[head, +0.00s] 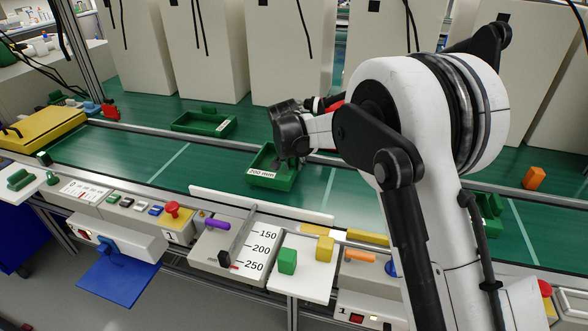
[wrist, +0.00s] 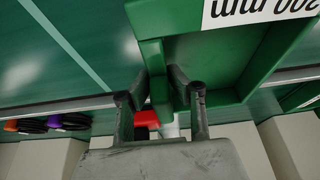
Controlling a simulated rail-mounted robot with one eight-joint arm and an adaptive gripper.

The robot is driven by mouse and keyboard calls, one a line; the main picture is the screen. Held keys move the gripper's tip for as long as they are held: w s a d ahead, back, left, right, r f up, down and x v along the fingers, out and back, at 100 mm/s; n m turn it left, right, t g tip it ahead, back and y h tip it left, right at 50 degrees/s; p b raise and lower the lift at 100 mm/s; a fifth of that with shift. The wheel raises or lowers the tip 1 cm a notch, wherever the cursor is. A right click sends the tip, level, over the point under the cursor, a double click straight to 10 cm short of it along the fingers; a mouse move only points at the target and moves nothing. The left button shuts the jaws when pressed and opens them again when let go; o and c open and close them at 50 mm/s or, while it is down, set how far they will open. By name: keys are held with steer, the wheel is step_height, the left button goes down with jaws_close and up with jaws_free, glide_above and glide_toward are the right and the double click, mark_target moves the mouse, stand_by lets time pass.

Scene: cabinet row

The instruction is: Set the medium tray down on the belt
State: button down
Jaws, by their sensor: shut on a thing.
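A green tray (head: 262,177) with a white label reading 200 mm is at the middle of the green belt (head: 150,160) in the head view. My gripper (head: 287,161) is at its back right side. In the wrist view, the fingers of my gripper (wrist: 160,84) are closed on either side of a wall of the same tray (wrist: 240,60). The tray's label shows upside down at the top there. I cannot tell whether the tray's underside touches the belt or hangs just above it.
Another green tray (head: 204,123) lies on the far belt strip behind the rail. Green pieces (head: 490,214) sit right of my arm, partly hidden, and an orange block (head: 534,178) is farther right. A white barrier strip (head: 258,205) edges the front. The belt left of the tray is clear.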

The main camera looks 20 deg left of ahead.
steer(key=shift+f, duration=0.75)
steer(key=shift+f, duration=0.1)
steer(key=c, duration=1.6)
jaws_free()
steer(key=p+v, duration=0.1)
steer(key=v, duration=1.1)
